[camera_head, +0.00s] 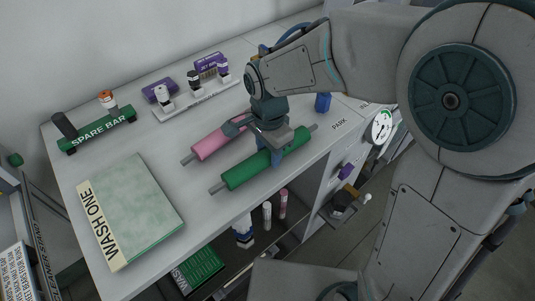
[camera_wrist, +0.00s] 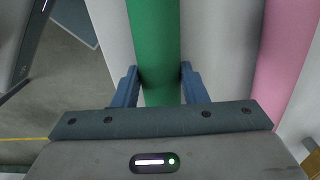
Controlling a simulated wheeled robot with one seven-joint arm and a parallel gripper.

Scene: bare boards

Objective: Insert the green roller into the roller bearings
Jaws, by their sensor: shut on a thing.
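The green roller (camera_head: 248,172) has grey shaft ends and lies slantwise near the front edge of the white counter (camera_head: 215,205). My gripper (camera_head: 277,156) comes down over the roller, right of its middle. In the wrist view my gripper (camera_wrist: 160,84) has its blue fingers on either side of the green roller (camera_wrist: 154,45), shut on it. I cannot tell whether the roller touches the counter or is slightly raised. A pink roller (camera_head: 218,143) lies behind it, roughly parallel; it also shows in the wrist view (camera_wrist: 287,55). I cannot make out the roller bearings for certain.
A green "WASH ONE" board (camera_head: 137,207) lies at the left. A "SPARE BAR" rack (camera_head: 98,131), a white bottle rack (camera_head: 199,97) and purple boxes (camera_head: 158,90) stand behind. A blue object (camera_head: 323,102) stands near "PARK". An open shelf with bottles lies below the front edge.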

